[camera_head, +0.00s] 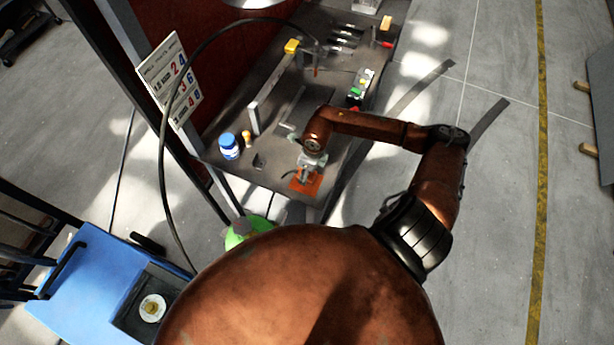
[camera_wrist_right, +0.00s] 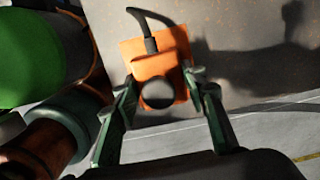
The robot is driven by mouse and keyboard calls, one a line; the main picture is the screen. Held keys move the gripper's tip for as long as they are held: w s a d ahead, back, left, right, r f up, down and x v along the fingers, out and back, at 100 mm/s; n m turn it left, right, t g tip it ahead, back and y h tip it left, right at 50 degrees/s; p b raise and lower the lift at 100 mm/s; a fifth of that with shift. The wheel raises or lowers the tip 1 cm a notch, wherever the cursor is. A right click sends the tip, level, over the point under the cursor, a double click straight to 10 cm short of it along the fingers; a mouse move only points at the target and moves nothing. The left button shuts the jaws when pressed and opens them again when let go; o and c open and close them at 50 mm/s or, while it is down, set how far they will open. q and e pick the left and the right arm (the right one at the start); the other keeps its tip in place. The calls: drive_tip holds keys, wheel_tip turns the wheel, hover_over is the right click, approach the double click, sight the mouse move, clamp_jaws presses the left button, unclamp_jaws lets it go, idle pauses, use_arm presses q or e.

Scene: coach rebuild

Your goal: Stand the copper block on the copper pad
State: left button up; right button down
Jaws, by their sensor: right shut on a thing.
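The copper pad (camera_head: 311,186) is a flat orange square near the front corner of the grey bench; it also shows in the right wrist view (camera_wrist_right: 130,47). The copper block (camera_wrist_right: 152,66) is orange, with a dark round part on its near side, and sits between my right fingers over the pad. My right gripper (camera_wrist_right: 163,88) is shut on the block. In the head view my right gripper (camera_head: 308,170) hides most of the block. I cannot tell whether the block touches the pad. My left gripper is not in view.
A white jar with a blue lid (camera_head: 228,146) and a small amber bottle (camera_head: 247,139) stand left of the pad. A rack of small parts (camera_head: 360,90) is farther back at the right edge. A blue cart (camera_head: 85,275) stands at lower left.

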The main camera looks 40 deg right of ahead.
wheel_tip(320, 180, down, 3)
idle(0.3)
drive_tip(key=shift+f, duration=0.15)
drive_tip(key=c, duration=1.2)
unclamp_jaws()
